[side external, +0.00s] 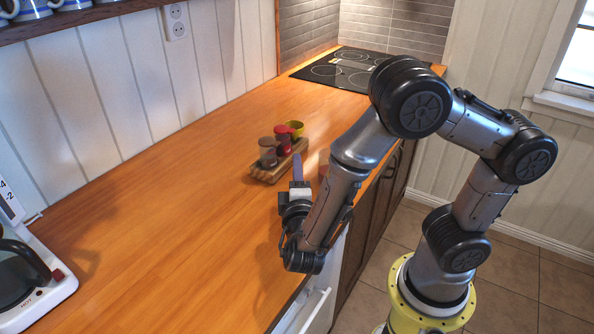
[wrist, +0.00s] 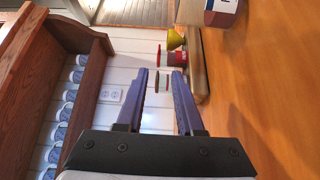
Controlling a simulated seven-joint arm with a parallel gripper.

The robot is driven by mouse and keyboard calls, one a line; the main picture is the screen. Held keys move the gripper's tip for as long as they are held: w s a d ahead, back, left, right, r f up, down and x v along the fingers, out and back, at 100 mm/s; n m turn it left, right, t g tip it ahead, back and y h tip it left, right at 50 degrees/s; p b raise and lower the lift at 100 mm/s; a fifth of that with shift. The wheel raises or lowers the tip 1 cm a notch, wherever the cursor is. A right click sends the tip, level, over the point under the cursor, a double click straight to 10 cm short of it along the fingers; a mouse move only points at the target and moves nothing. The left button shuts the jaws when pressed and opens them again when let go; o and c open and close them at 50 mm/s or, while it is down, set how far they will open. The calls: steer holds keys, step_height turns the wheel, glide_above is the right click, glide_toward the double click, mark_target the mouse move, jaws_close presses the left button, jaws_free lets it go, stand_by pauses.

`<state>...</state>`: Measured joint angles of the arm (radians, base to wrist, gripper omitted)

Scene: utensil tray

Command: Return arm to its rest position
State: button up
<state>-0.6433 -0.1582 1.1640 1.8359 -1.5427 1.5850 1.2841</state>
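My gripper (side external: 297,160) is over the wooden counter near its front edge, just right of a small wooden tray with cups, and tilts upward. In the wrist view my gripper (wrist: 160,82) shows two purple fingers with a clear gap between them and nothing held. Cups and wall show through and beyond that gap. My arm bends from its yellow base on the floor over to the counter.
The wooden tray (side external: 263,176) holds a brownish cup (side external: 268,152), a red cup (side external: 283,140) and a yellow cup (side external: 297,127). A coffee maker (side external: 48,290) stands at left, a cooktop (side external: 345,68) at the back. The counter's left middle is clear.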

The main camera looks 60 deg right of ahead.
steer(key=s+d+r+m+g+h, duration=0.1)
steer(key=s+d+r+m+g, duration=0.2)
steer(key=d+r+m+g, duration=0.3)
steer(key=s+d+r+m+g+y, duration=0.35)
steer(key=s+d+m, duration=0.2)
steer(key=s, duration=0.45)
steer(key=s+a+f+t+y, duration=0.1)
steer(key=s+a+f+y, duration=0.1)
steer(key=s+a+y, duration=0.4)
steer(key=w+a+n+t+y, duration=0.2)
steer(key=a+n+t+y, duration=0.1)
steer(key=a+y, duration=0.3)
steer(key=shift+w+a+r+n+t, duration=0.15)
steer(key=shift+a+r+n+t, duration=0.25)
steer(key=shift+a+n, duration=0.6)
steer(key=shift+a, duration=0.15)
